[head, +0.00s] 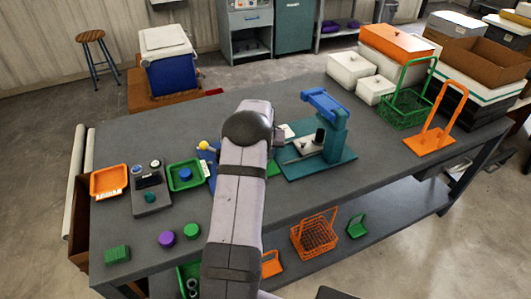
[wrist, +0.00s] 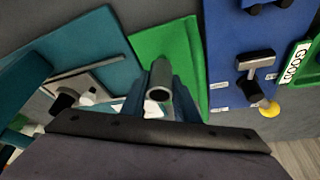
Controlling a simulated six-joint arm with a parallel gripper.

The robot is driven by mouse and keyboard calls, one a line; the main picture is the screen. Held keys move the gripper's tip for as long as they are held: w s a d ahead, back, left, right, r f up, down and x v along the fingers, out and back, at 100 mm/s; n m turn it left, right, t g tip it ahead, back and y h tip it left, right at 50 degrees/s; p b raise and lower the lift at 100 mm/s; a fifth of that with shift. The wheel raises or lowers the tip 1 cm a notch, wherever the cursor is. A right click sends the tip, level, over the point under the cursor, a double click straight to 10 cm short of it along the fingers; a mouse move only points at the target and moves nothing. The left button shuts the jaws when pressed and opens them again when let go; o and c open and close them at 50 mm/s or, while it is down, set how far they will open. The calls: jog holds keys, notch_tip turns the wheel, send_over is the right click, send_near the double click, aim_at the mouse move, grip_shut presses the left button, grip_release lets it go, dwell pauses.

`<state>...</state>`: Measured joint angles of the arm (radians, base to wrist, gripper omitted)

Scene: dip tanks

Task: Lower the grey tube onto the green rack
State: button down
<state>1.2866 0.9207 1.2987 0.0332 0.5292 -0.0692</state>
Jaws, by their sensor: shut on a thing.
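The grey tube (wrist: 161,80) is between the two bluish fingers of my gripper (wrist: 161,98) in the wrist view, with its open round end facing the camera. My gripper is shut on it. A flat green plate (wrist: 190,45), which looks like the base of the green rack, lies behind the tube. I cannot tell whether the tube touches it. In the head view a green piece (head: 273,168) shows just right of my arm; my arm hides the gripper and the tube.
Right of my arm stands a blue-teal press (head: 333,135) on a teal base. A blue board with a yellow-knobbed lever (wrist: 257,75) lies beside the green plate. Green and orange trays (head: 110,183) are to the left.

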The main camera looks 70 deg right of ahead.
jog(key=shift+f+b, duration=0.7)
jog(key=shift+f, duration=0.3)
dwell(0.4)
dwell(0.4)
jog(key=c, duration=0.8)
grip_release()
jog(key=shift+f, duration=0.1)
jog(key=shift+a, duration=0.1)
jog(key=shift+r+p, duration=2.45)
jog(key=shift+r, duration=1.65)
jog(key=shift+s+d+r+p, duration=0.55)
jog(key=shift+r+p, duration=0.25)
jog(key=shift+r, duration=0.35)
jog(key=shift+s+d+r+p, duration=0.55)
jog(key=shift+r+p, duration=0.3)
jog(key=shift+r, duration=0.3)
jog(key=shift+s+d+r+p, duration=0.55)
jog(key=shift+r+p, duration=0.25)
jog(key=shift+r, duration=0.35)
